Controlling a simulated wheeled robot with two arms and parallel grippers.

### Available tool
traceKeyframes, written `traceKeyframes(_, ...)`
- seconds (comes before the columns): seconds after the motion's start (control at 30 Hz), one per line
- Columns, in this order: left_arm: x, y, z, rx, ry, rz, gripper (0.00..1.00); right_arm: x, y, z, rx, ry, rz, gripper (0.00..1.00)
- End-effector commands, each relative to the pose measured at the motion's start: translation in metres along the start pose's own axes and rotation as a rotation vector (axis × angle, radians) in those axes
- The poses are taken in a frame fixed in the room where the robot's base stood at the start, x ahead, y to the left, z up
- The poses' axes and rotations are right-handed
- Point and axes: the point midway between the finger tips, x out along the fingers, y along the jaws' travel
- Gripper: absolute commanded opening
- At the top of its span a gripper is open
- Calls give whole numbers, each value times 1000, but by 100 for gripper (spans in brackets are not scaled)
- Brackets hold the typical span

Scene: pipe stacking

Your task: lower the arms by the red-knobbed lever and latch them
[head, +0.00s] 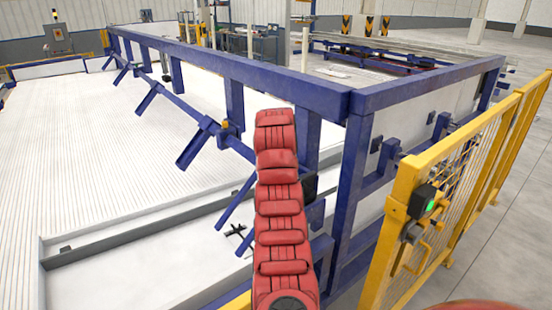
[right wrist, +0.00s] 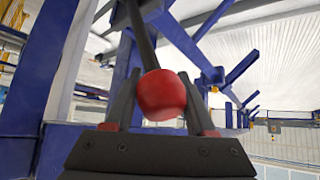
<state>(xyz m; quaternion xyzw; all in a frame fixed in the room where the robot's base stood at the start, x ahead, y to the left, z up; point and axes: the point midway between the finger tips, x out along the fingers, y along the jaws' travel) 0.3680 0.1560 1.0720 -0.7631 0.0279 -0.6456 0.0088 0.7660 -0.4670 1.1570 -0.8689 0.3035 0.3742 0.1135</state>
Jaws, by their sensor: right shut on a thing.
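In the right wrist view, the red knob (right wrist: 162,95) sits at the end of a dark lever rod (right wrist: 143,35). My right gripper (right wrist: 158,79) is shut on this knob, one finger on each side. In the head view, my red arm covers the lever area, and the knob and gripper are hidden. Several blue arms (head: 198,144) hang from a long shaft (head: 178,98) below the frame's top beam, slanting down to the left. They also show in the right wrist view (right wrist: 241,66). I cannot make out the latch. My left gripper is out of view.
The blue frame (head: 352,180) has a corner post just right of my arm. A yellow mesh fence (head: 388,240) with a green-lit box (head: 426,203) stands at the right. A broad white ribbed bed (head: 90,150) fills the left. Grey floor is free beyond the fence.

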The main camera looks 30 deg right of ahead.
Motion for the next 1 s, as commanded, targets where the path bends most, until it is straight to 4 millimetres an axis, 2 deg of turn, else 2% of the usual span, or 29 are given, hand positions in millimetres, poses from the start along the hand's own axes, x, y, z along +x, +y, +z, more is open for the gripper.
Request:
traceKeyframes(0.17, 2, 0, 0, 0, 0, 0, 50, -2, 4, -9, 24, -29, -32, 0)
traceKeyframes(0.8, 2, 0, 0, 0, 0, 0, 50, -1, 9, -14, 41, -45, -46, 0)
traceKeyframes(0.83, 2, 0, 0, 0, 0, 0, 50, -1, 9, -14, 41, -44, -46, 62)
traceKeyframes(0.93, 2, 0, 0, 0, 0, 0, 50, 0, 9, -14, 40, -47, -45, 80)
traceKeyframes(0.97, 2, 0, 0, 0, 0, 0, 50, 0, 9, -13, 40, -47, -44, 84)
traceKeyframes(1.0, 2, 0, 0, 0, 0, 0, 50, 0, 9, -13, 40, -48, -44, 84)
